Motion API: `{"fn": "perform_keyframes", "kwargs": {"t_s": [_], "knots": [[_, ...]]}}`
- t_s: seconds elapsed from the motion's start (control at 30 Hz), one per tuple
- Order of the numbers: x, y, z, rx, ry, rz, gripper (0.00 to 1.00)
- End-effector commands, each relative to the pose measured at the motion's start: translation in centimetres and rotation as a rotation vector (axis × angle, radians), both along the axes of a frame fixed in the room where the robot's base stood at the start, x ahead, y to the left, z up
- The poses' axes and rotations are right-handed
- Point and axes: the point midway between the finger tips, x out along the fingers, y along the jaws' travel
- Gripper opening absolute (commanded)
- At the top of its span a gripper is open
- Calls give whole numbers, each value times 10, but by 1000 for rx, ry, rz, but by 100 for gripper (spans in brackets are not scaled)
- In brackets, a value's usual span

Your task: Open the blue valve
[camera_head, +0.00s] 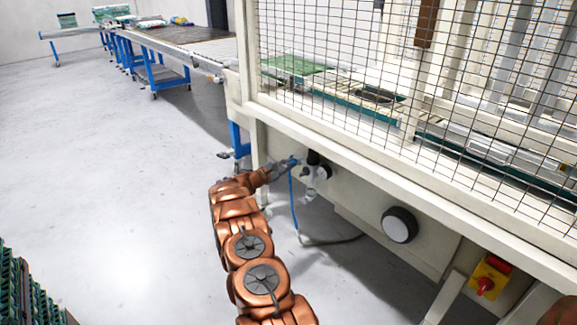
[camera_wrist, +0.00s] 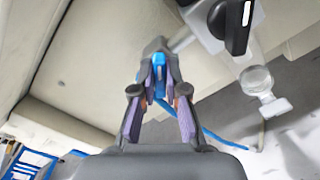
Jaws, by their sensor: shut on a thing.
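The blue valve (camera_wrist: 159,66) shows in the wrist view between the two fingertips of my gripper (camera_wrist: 158,85). My gripper is shut on it. In the head view the blue valve (camera_head: 291,162) is a small blue spot at the tip of my gripper (camera_head: 283,167), beside the pale machine frame. The fingers hide part of the valve, and I cannot tell how far its handle is turned.
A fitting with a black knob (camera_wrist: 237,22) and a clear bowl (camera_wrist: 256,80) sits right of the valve. A blue hose (camera_head: 291,190) hangs below. A wire mesh guard (camera_head: 340,50) stands above. A round black-and-white dial (camera_head: 399,225) and a red knob (camera_head: 486,284) lie right.

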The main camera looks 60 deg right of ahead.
Motion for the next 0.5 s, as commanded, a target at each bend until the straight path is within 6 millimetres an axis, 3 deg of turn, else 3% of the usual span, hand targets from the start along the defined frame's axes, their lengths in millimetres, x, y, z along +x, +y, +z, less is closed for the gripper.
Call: {"fn": "perform_keyframes", "kwargs": {"t_s": [0.5], "knots": [[-5, -3, 1, -137, -470, -4, 0]]}}
